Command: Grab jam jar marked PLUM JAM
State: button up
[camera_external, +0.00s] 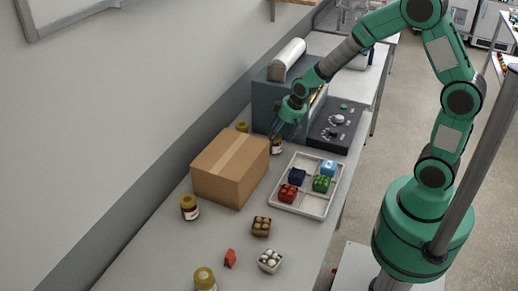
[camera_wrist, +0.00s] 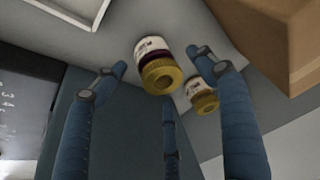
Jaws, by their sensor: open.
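My gripper (camera_external: 287,130) is open and empty, reaching down beside the grey machine. In the wrist view, a jar with a gold lid, white label and dark purple band (camera_wrist: 155,62) lies in view between the spread fingertips, with no finger clearly touching it. In the external view a jar (camera_external: 276,146) stands just below the gripper, by the box's right corner. A second gold-lidded jar (camera_wrist: 202,97) is near the right finger; a jar behind the box (camera_external: 242,127) shows in the external view. Label words are too small to read, so I cannot tell which is PLUM JAM.
A closed cardboard box (camera_external: 228,170) stands left of the gripper. A white divided tray (camera_external: 318,210) with coloured packs lies to the right. Two more jars, a left one (camera_external: 189,207) and a front one (camera_external: 205,279), and small cartons are nearer. The grey machine (camera_external: 262,100) is close behind.

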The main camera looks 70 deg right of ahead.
aim_at(274, 143)
jog(key=shift+f, duration=0.15)
jog(key=x, duration=0.2)
jog(key=b+x, duration=0.1)
jog(key=x, duration=0.1)
jog(key=shift+s+f, duration=0.15)
jog(key=shift+s, duration=0.05)
jog(key=shift+w+f+b, duration=0.25)
jog(key=shift+f+b, duration=0.1)
jog(key=shift+f, duration=0.05)
jog(key=shift+c, duration=0.5)
jog(key=c, duration=1.3)
